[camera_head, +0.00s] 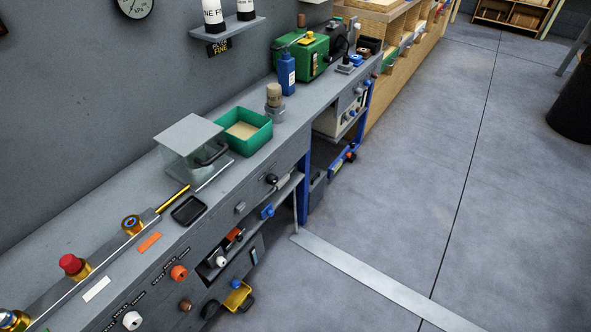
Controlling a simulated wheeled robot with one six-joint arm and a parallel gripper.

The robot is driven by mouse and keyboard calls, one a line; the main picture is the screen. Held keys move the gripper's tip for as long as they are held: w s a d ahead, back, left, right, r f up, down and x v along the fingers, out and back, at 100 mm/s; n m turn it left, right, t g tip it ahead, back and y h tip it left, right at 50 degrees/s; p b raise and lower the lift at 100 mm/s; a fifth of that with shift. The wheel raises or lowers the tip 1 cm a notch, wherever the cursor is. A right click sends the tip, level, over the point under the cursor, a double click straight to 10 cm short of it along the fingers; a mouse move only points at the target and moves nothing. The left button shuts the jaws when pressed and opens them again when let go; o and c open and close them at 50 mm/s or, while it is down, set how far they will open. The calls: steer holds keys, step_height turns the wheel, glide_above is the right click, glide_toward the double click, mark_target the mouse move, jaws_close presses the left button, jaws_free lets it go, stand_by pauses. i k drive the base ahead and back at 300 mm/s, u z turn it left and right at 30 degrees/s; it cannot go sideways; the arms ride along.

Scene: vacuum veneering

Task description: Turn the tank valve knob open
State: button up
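Several knobs show at the lower left, and I cannot tell which one is the tank valve knob. A red knob (70,263) on a brass fitting stands on the bench top, with another brass fitting with a blue centre (131,224) behind it. On the bench's front face are an orange knob (179,272), a white knob (131,320) and a brown knob (185,305). Labels beside them are too small to read. A brass part (12,320) is cut off at the lower left corner. My gripper is not in view.
A yellow part (238,297) juts out low. The floor to the right is mostly clear.

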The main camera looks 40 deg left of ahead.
mark_target(271, 179)
steer(key=u, duration=0.35)
steer(key=i, duration=0.85)
steer(key=u, duration=0.55)
